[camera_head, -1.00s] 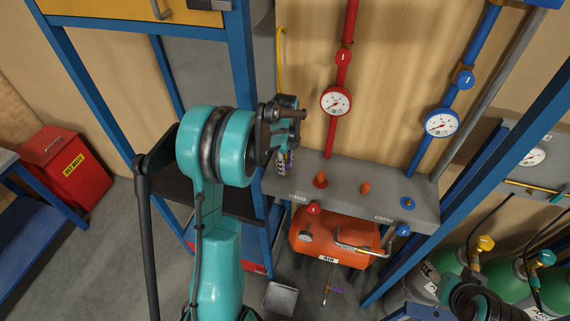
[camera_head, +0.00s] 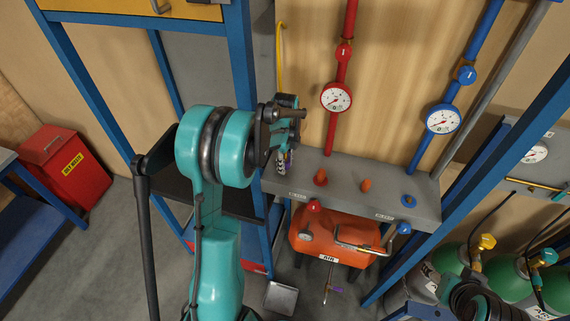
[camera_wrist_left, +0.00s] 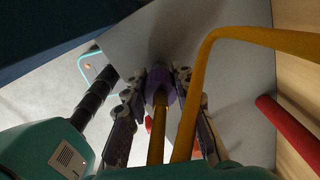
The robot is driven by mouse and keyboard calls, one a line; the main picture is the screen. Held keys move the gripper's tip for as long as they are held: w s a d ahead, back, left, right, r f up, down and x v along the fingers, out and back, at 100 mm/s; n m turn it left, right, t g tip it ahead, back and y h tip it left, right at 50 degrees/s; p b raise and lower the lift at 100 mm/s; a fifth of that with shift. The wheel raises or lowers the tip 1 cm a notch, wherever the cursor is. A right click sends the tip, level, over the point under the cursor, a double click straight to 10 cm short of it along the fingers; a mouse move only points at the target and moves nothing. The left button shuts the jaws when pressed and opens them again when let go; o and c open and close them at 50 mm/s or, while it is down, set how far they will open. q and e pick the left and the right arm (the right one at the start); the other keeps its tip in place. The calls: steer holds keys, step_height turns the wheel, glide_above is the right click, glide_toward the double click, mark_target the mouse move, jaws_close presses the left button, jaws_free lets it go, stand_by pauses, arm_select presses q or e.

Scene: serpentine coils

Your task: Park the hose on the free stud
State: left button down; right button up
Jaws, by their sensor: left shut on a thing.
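The yellow hose (camera_head: 280,52) hangs down along the wall behind my left arm in the head view. In the left wrist view the yellow hose (camera_wrist_left: 245,35) bends over and runs down between the fingers. My left gripper (camera_wrist_left: 162,82) is shut on the hose's purple end collar (camera_wrist_left: 161,93). In the head view my left gripper (camera_head: 284,160) is at the left end of the grey shelf (camera_head: 342,176), partly hidden by my wrist. An orange-red stud (camera_head: 320,178), an orange stud (camera_head: 366,186) and a blue fitting (camera_head: 409,201) stand on the shelf, right of the gripper.
A red pipe with gauge (camera_head: 336,97) and a blue pipe with gauge (camera_head: 443,119) rise behind the shelf. An orange air tank (camera_head: 335,235) sits below it. A blue frame post (camera_head: 245,80) stands close beside my left arm. Green cylinders (camera_head: 505,262) stand at lower right.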

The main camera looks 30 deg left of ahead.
arm_select(q)
steer(key=c, duration=1.2)
jaws_free()
steer(key=shift+f, duration=0.15)
steer(key=shift+o, duration=0.2)
step_height(320, 180, up, 12)
steer(key=shift+d, duration=0.1)
